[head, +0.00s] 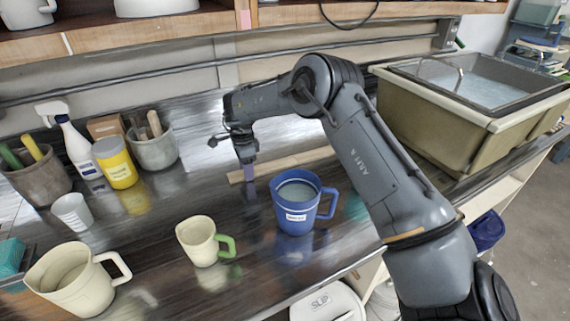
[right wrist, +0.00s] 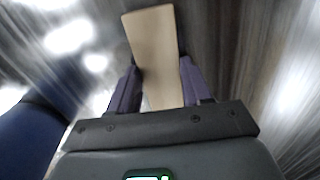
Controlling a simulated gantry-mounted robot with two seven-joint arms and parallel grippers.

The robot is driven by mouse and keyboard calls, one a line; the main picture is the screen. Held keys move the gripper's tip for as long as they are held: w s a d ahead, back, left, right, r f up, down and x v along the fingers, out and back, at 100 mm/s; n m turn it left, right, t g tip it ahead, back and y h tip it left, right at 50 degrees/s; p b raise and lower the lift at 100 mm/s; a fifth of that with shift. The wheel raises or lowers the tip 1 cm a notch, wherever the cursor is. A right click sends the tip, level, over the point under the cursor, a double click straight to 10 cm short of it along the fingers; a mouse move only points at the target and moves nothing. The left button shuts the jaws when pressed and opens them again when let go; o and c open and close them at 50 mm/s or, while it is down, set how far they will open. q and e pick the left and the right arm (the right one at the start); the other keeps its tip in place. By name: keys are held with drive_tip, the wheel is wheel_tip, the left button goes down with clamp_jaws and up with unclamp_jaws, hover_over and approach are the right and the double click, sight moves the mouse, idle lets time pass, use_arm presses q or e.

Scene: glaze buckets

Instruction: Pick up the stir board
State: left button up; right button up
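The stir board (head: 290,163) is a long, pale wooden strip near the back of the dark table, behind the blue pitcher. It shows sharply in the right wrist view (right wrist: 155,45), running up from between the fingers. My right gripper (head: 249,172) points down at the board's left part. In the right wrist view its purple fingers (right wrist: 160,80) lie along both long edges of the board with no clear gap, so it looks shut on the board. The board looks level, at or very near the tabletop. My left gripper is not in view.
The blue pitcher (head: 295,205) stands close in front of the board. A cream cup with a green handle (head: 198,240) and a cream pitcher (head: 72,282) are at the front left. Pots, a spray bottle (head: 70,145) and a yellow jar (head: 115,163) stand left. A basin (head: 440,120) is right.

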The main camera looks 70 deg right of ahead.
drive_tip(key=c, duration=0.7)
drive_tip(key=shift+o, duration=0.2)
drive_tip(key=shift+r, duration=0.15)
